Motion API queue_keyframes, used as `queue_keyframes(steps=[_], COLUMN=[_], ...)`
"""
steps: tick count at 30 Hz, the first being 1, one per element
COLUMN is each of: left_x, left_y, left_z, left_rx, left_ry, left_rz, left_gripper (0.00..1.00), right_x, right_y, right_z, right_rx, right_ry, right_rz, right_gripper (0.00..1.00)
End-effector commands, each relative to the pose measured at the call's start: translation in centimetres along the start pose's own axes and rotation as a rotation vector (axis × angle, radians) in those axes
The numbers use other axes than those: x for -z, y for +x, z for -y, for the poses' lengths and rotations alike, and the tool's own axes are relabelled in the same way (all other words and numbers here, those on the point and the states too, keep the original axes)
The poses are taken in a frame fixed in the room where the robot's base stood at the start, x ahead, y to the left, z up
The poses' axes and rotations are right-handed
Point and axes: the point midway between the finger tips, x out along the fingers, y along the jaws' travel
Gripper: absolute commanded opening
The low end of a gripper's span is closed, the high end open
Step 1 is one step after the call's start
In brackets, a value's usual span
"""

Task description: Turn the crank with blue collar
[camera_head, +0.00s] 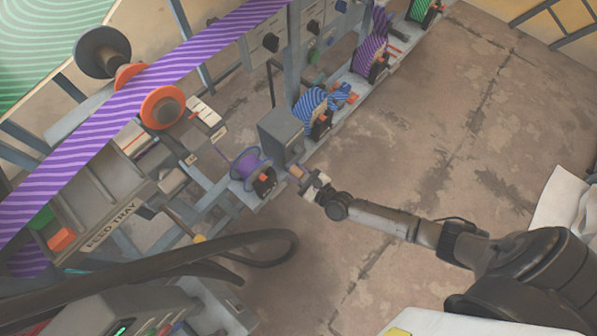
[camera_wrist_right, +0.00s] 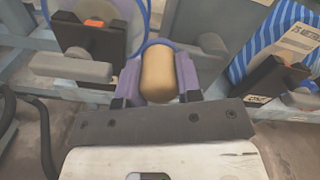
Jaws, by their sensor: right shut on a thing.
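A tan crank handle (camera_head: 296,171) sticks out at the front of the machine, beside a grey box (camera_head: 279,135). In the right wrist view the handle (camera_wrist_right: 158,72) stands between the two fingers, with a blue curved edge (camera_wrist_right: 154,43) behind it that looks like the collar. My right gripper (camera_head: 305,180) is shut on this handle, reaching in from the right. The crank's arm and hub are mostly hidden behind the handle and fingers. My left gripper is not in view.
A purple spool (camera_head: 247,167) with a blue rim stands just left of the crank. Blue-striped (camera_head: 312,103) and purple-striped (camera_head: 369,55) rolls sit farther along the rail. The concrete floor (camera_head: 440,120) at right is clear.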

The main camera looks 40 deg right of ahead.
Motion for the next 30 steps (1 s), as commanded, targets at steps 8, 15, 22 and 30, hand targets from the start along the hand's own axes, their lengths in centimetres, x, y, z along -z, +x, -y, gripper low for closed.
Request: queue_keyframes(steps=[8,15,22,30], left_x=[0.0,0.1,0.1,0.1], left_y=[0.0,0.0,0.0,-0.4], left_z=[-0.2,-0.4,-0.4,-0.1], left_rx=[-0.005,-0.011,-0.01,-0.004], left_ry=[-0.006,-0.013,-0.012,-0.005], left_rz=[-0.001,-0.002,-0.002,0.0], left_gripper=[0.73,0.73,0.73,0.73], right_x=[-0.1,-0.1,-0.1,-0.1], right_y=[0.0,0.0,0.0,-1.0], right_z=[0.0,0.0,0.0,0.1], right_rx=[0.0,0.0,0.0,-0.001], right_ry=[0.002,0.001,0.001,0.001], right_rz=[0.001,0.001,0.001,0.0], right_gripper=[0.0,0.47,0.58,0.58])
